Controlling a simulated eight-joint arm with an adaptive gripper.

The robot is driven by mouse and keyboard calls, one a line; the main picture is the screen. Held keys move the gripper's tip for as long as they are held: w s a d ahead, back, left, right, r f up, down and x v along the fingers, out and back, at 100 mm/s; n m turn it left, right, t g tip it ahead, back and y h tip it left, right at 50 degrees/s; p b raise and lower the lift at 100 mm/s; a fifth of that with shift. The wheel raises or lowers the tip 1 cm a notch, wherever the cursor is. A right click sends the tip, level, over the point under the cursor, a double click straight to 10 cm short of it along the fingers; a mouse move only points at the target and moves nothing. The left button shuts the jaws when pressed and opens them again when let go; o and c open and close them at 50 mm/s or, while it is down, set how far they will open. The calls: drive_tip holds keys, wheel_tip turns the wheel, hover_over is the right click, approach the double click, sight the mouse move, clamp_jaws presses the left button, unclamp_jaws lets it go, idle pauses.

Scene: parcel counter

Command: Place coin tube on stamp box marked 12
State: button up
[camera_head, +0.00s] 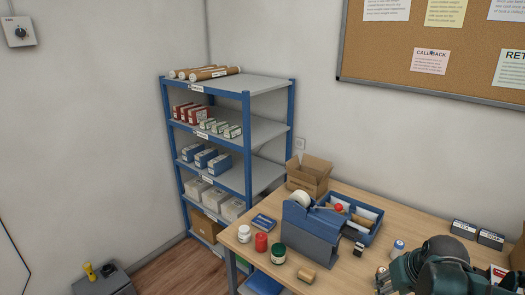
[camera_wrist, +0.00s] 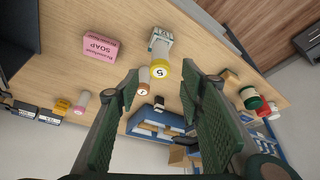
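My gripper (camera_wrist: 160,82) is open and empty; its two green fingers stand apart in the wrist view. Two dark boxes with white labels (camera_head: 463,228) lie at the right of the table in the head view. They seem to show in the wrist view too (camera_wrist: 22,108). My teal arm (camera_head: 445,268) hides part of the table.
The wooden table (camera_head: 350,195) carries a tape dispenser (camera_head: 310,228), a blue tray (camera_head: 361,236), several jars and an open carton (camera_head: 309,176). A blue shelf rack (camera_head: 247,140) stands behind at left.

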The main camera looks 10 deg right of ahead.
idle(0.4)
drive_tip(key=a+r+n+t, duration=0.1)
drive_tip(key=a+r, duration=0.5)
drive_tip(key=a, duration=0.4)
drive_tip(key=s+a+r+n+t+y, duration=0.1)
drive_tip(key=a+r+t, duration=0.1)
drive_tip(key=a+r, duration=0.5)
drive_tip(key=a, duration=0.4)
drive_tip(key=shift+a+r+n, duration=0.15)
drive_tip(key=shift+a+n, duration=0.15)
drive_tip(key=shift+s, duration=0.1)
